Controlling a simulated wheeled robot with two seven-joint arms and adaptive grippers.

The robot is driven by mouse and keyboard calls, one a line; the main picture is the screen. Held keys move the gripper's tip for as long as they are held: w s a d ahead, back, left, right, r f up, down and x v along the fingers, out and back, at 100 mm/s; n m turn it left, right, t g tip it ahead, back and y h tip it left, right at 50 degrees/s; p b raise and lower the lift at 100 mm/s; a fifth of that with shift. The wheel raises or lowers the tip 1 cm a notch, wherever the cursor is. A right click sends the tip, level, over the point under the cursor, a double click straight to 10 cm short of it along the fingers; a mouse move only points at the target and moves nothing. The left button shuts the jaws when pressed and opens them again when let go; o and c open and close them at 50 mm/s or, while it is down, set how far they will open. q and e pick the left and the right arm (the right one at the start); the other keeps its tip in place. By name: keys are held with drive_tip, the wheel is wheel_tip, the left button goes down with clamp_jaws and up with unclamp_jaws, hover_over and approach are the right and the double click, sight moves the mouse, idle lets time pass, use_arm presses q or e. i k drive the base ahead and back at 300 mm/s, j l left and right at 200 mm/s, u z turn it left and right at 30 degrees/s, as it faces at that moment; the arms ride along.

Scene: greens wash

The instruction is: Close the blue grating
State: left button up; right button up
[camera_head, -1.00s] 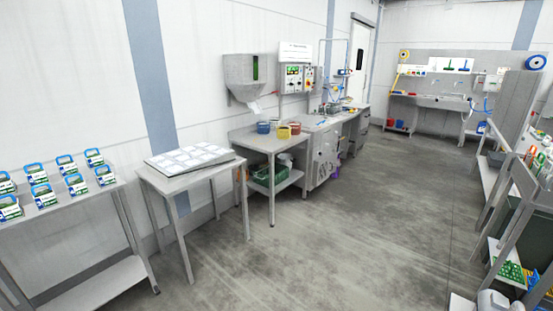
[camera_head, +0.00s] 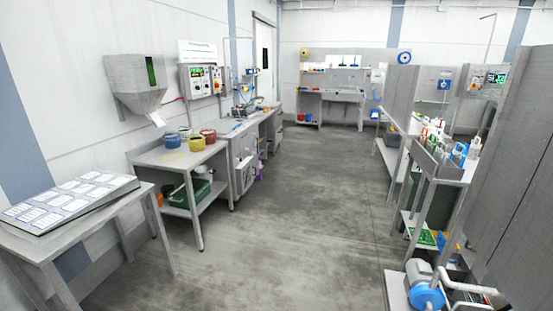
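I cannot make out a blue grating for certain in this view. Blue things that show are a round blue part (camera_head: 427,297) on a grey machine low at the right, a blue pot (camera_head: 172,140) on the steel table at the left, and a blue hose reel (camera_head: 404,57) on the far wall. None of these can be told as a grating from here. Neither of my grippers is in view.
A steel table (camera_head: 150,157) with coloured pots and a green crate (camera_head: 190,192) below stands at the left. A slanted board of white cards (camera_head: 72,198) lies on a nearer table. Steel racks (camera_head: 437,163) line the right. The middle floor (camera_head: 290,220) is clear.

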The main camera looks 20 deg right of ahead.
sight(441, 241)
drive_tip(key=i+z, duration=0.3)
drive_tip(key=z, duration=0.15)
drive_tip(key=i+z, duration=0.3)
drive_tip(key=z, duration=0.15)
drive_tip(key=i+z, duration=0.45)
drive_tip(key=i+j+z, duration=0.2)
drive_tip(key=z, duration=0.25)
drive_tip(key=i+j+z, duration=1.5)
drive_tip(key=j, duration=0.25)
drive_tip(key=j+z, duration=0.25)
drive_tip(key=i+j+z, duration=0.1)
drive_tip(key=j+z, duration=0.15)
drive_tip(key=j, duration=0.3)
